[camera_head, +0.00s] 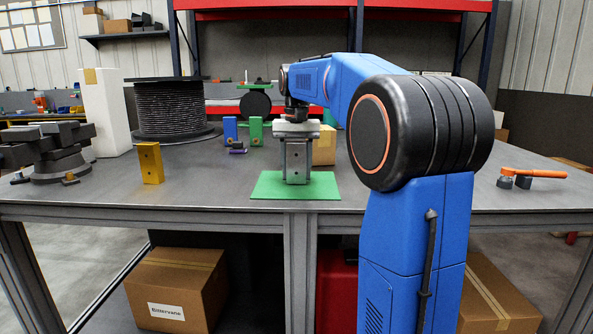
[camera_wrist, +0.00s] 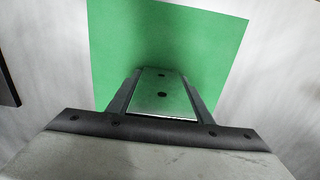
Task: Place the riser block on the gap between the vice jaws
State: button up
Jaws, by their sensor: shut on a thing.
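The grey metal riser block (camera_head: 296,163) is upright over the green mat (camera_head: 266,188), at or very near its surface. My gripper (camera_head: 297,143) points down from above and is shut on it. In the wrist view the block's top face (camera_wrist: 160,94), with dark holes, sits between both fingers, and the green mat (camera_wrist: 205,35) lies below. The dark vice (camera_head: 45,152) stands at the far left of the table, well apart from my gripper. The gap between its jaws is hard to make out from this angle.
A yellow block (camera_head: 150,163) stands between vice and mat. Blue (camera_head: 230,130) and green (camera_head: 256,131) blocks stand behind, near a cable spool (camera_head: 169,110) and a white box (camera_head: 106,112). A cardboard box (camera_head: 325,146) is right behind my gripper. An orange-handled tool (camera_head: 535,173) lies right.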

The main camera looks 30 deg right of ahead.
jog(key=o, duration=1.6)
